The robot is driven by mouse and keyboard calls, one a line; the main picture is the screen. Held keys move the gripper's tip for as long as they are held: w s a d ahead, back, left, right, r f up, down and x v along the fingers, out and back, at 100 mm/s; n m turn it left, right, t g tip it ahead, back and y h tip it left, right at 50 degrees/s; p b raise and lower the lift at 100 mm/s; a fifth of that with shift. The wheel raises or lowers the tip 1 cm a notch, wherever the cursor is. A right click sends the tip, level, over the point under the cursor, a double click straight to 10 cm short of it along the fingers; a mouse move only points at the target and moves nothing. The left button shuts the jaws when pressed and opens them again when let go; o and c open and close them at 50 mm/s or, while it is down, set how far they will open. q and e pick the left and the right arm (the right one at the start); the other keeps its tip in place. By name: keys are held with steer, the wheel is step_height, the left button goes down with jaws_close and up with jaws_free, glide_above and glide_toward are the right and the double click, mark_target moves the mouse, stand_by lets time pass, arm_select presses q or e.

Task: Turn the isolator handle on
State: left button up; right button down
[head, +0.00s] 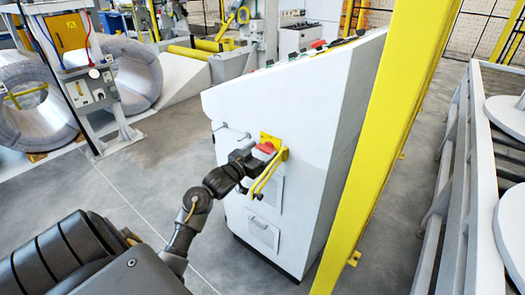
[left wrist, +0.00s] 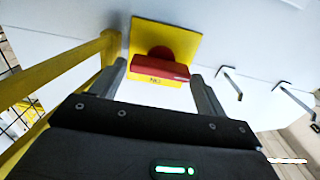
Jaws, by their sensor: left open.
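The red isolator handle (head: 266,147) sits on a yellow square plate (head: 270,138) on the side of the white cabinet (head: 290,100). In the left wrist view the handle (left wrist: 158,68) is a red bar lying roughly crosswise, with a small label on its front face, before the yellow plate (left wrist: 185,40). My left gripper (head: 256,157) is at the handle in the head view. In the left wrist view its open fingers (left wrist: 158,78) stand one on each side of the handle, with visible gaps. My right gripper is not in view.
A yellow bent rail (head: 268,172) stands out from the cabinet just beside my left gripper; a yellow bar (left wrist: 65,83) also runs left of the fingers in the wrist view. A tall yellow post (head: 385,130) stands right of the cabinet. The floor (head: 150,190) at left is clear.

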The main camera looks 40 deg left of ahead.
arm_select(q)
steer(key=shift+w, duration=0.5)
steer(key=c, duration=0.7)
